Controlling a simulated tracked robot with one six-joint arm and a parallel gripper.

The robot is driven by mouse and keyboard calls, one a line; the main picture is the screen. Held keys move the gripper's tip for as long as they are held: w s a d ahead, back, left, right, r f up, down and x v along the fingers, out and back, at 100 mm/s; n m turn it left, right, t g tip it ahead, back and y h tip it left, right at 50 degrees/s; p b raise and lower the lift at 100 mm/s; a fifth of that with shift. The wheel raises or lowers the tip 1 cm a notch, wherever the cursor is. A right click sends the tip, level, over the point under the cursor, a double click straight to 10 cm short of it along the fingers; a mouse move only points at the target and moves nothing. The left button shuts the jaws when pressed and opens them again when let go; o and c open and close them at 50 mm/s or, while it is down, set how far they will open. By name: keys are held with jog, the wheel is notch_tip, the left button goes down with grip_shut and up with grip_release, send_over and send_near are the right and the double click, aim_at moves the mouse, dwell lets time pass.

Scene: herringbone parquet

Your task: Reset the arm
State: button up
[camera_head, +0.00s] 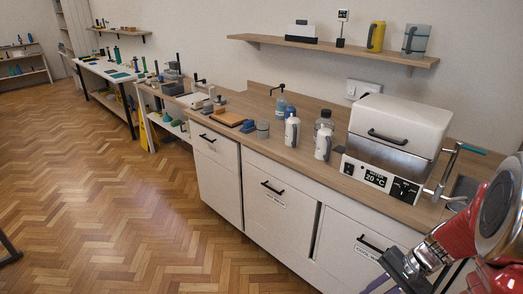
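My arm is red and metallic and enters at the lower right corner of the head view. My gripper (402,272) is at its lower end, in front of the cabinet with the black handle. Its dark fingers are partly cut off by the bottom edge. I cannot tell whether it is open or shut, and no held object shows.
A wooden counter (240,141) on white cabinets runs along the wall, close to my arm. On it stand a white-and-steel water bath (393,143), white bottles (323,143) and a glass beaker (262,130). A shelf (340,51) hangs above. Open parquet floor (95,210) lies left.

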jog(key=s+a+r+n+t+h, duration=0.1)
jog(key=s+a+r+n+h, duration=0.1)
jog(key=r, duration=0.5)
jog(key=s+a+r+n+t+h, duration=0.2)
jog(key=s+a+r+n, duration=0.2)
jog(key=a+r, duration=0.3)
jog(key=s+a+r+n+t+h, duration=0.1)
jog(key=s+a+r+n+t, duration=0.1)
jog(key=r, duration=0.6)
jog(key=s+a+n, duration=0.1)
jog(key=a+n, duration=0.1)
jog(key=shift+s+a+h, duration=0.3)
jog(key=shift+a+h, duration=0.05)
jog(key=shift+h, duration=0.05)
dwell(0.5)
